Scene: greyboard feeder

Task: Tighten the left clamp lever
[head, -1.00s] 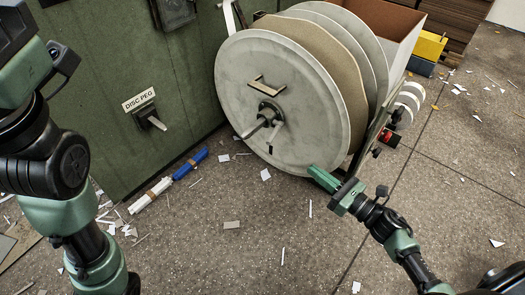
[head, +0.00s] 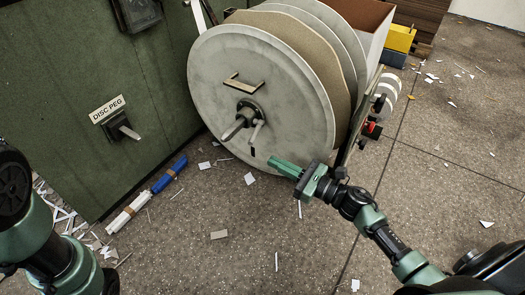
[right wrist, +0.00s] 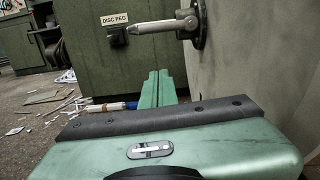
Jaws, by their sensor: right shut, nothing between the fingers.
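The large grey disc (head: 290,85) of the feeder faces me, with a dark metal hub (head: 247,111) at its middle.
A green cabinet (head: 60,100) with a peg labelled DISC PEG (head: 126,130) stands left of the disc. A blue and white roll (head: 150,190) and paper scraps lie on the floor. The floor in front of the disc is mostly clear.

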